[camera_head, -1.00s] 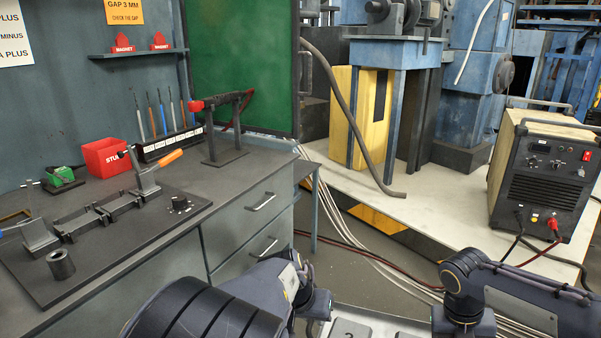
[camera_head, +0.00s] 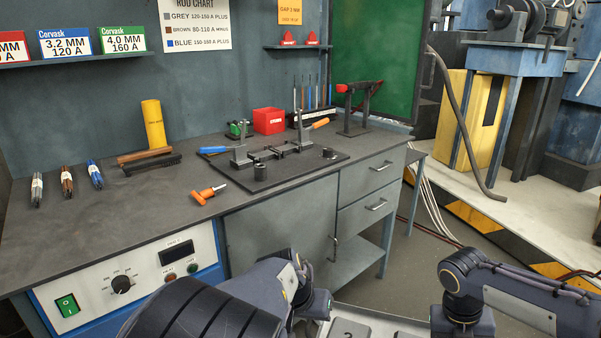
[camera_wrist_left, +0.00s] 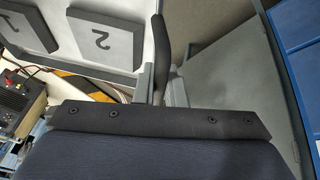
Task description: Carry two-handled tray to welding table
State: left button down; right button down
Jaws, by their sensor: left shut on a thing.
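The two-handled tray (camera_head: 375,315) is pale and shows only its far part at the bottom edge of the head view. The welding table (camera_head: 110,220) has a dark top and stands ahead and left.
On the table are a clamp fixture (camera_head: 285,155), an orange-handled tool (camera_head: 207,193), rod bundles (camera_head: 67,182), a red box (camera_head: 268,120) and a yellow tube (camera_head: 153,124). The front left top is bare. A pale platform (camera_head: 545,215) with a striped edge stands at right.

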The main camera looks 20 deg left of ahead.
aim_at(115, 212)
jog(key=k+u, duration=0.1)
jog(key=u, duration=0.3)
jog(key=j+u, duration=0.1)
jog(key=u, duration=0.3)
jog(key=k+j+u, duration=0.1)
jog(key=u, duration=0.3)
